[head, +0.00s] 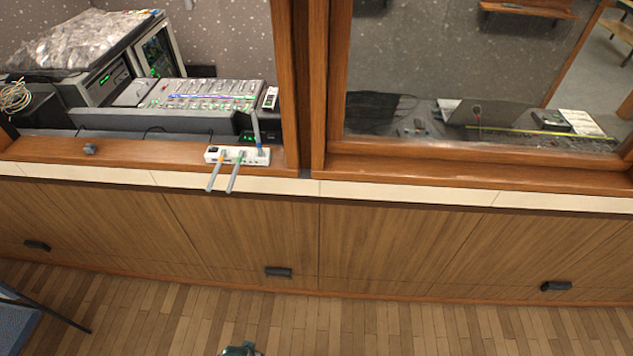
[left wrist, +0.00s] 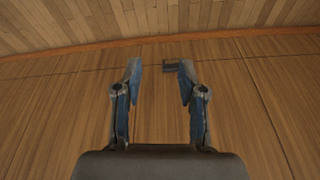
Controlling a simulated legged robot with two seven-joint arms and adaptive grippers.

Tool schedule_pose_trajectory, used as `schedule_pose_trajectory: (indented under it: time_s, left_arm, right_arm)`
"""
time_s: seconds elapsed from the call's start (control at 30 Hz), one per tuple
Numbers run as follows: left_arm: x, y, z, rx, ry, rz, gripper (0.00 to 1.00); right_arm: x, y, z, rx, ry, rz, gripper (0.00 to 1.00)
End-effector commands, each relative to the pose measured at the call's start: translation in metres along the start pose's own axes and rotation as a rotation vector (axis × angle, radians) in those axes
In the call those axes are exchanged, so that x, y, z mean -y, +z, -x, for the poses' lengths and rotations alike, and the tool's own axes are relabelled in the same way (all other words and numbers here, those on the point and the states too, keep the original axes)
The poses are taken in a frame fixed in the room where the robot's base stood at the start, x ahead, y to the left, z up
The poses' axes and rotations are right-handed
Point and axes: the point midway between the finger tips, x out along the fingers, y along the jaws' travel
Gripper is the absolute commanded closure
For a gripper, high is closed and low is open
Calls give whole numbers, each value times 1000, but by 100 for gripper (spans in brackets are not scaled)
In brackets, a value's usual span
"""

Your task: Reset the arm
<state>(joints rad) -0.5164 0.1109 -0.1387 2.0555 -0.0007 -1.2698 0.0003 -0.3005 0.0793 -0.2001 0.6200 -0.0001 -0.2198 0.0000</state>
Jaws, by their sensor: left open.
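My left gripper (left wrist: 160,70) shows in the left wrist view, with its two blue-grey fingers apart and nothing between them. My right gripper is not in view.
The wooden ledge (head: 400,170) runs along the windows, with a small grey knob (head: 90,149) at left. A mixing console (head: 205,94) stands behind the left opening. Dark handles (head: 278,272) stick out from the panelling. A blue chair (head: 15,325) is at lower left.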

Motion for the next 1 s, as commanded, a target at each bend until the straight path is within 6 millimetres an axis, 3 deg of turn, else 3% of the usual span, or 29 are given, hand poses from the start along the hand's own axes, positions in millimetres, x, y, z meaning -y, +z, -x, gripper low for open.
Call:
schedule_pose_trajectory:
  time_s: [0.17,0.23,0.4,0.5,0.6,0.7,0.83,1.0]
  left_arm:
    - [-4,39,-89,43,6,-6,60]
    - [-6,66,-131,63,8,-9,60]
    - [-11,152,-217,111,14,-21,60]
    - [-12,204,-247,136,16,-26,60]
    - [-12,245,-263,153,18,-31,60]
    - [-12,274,-269,164,19,-35,60]
    - [-12,290,-271,169,19,-37,60]
    - [-12,292,-271,169,19,-37,60]
  right_arm:
    - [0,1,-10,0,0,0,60]
    - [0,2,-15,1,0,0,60]
    - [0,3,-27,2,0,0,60]
    - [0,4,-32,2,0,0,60]
    - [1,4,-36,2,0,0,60]
    - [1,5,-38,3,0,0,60]
    - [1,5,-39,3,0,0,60]
    - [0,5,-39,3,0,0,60]
